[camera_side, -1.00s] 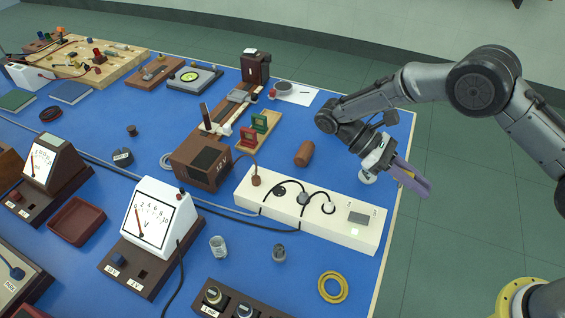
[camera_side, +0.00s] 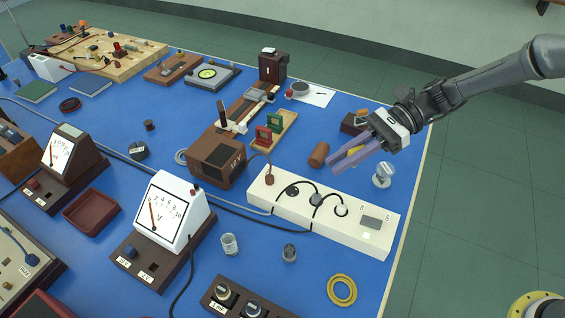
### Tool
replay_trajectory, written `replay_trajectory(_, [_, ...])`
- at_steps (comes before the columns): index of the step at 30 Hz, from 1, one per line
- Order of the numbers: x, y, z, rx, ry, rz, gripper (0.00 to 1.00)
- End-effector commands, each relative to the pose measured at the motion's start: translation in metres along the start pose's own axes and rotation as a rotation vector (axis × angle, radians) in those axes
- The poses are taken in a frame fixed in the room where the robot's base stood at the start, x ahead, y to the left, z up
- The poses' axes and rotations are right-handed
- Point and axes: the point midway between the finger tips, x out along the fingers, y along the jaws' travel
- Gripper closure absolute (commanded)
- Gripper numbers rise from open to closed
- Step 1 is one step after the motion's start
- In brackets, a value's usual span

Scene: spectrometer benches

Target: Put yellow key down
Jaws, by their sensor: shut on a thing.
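My gripper (camera_side: 341,165) reaches in from the right over the right side of the blue table. Its purple fingers point left and slightly down. The fingers appear above the table, between a brown cylinder and a small clear round stand. I cannot tell their exact height.
A brown cylinder (camera_side: 318,154) lies left of the fingers, and a clear round stand (camera_side: 382,174) is to their right. A dark box (camera_side: 350,125) is partly hidden behind my gripper. A yellow ring (camera_side: 342,290) lies near the front edge.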

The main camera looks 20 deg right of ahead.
Motion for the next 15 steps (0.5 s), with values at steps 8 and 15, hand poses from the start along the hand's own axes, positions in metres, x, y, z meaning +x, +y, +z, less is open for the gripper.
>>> replay_trajectory(8, [-0.005,-0.054,0.044,0.193,-0.004,-0.476,1.00])
replay_trajectory(15, [-0.021,-0.091,0.062,0.304,-0.006,-0.742,1.00])
